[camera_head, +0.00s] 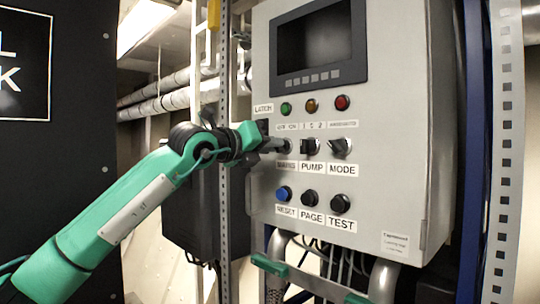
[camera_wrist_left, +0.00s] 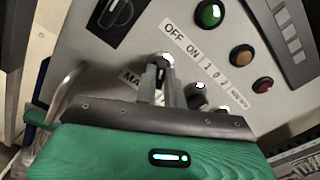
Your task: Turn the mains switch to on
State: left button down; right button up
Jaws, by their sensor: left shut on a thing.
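The mains switch (camera_head: 288,146) is on the grey panel's left side, above the MAINS label (camera_head: 285,165). My left gripper (camera_head: 277,145) reaches it from the left and is shut on its knob. The fingers hide much of the knob, so I cannot tell clearly which way it points. In the left wrist view, the gripper (camera_wrist_left: 168,82) is at the panel below the OFF and ON label (camera_wrist_left: 182,40). My right gripper is not in view.
The PUMP knob (camera_head: 310,147) and MODE knob (camera_head: 341,147) sit close to the right. Below are a blue RESET button (camera_head: 284,193) and black PAGE and TEST buttons. Green, amber and red lamps and a dark screen (camera_head: 320,40) are above. A perforated metal post (camera_head: 224,220) stands left of the panel.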

pick_arm(q)
jog(key=shift+s+d+m+b, duration=0.1)
jog(key=shift+m+b, duration=1)
jog(key=shift+m, duration=2.7)
jog(key=shift+s+d+m+b, duration=0.1)
jog(key=shift+m+b, duration=1)
jog(key=shift+m, duration=2.7)
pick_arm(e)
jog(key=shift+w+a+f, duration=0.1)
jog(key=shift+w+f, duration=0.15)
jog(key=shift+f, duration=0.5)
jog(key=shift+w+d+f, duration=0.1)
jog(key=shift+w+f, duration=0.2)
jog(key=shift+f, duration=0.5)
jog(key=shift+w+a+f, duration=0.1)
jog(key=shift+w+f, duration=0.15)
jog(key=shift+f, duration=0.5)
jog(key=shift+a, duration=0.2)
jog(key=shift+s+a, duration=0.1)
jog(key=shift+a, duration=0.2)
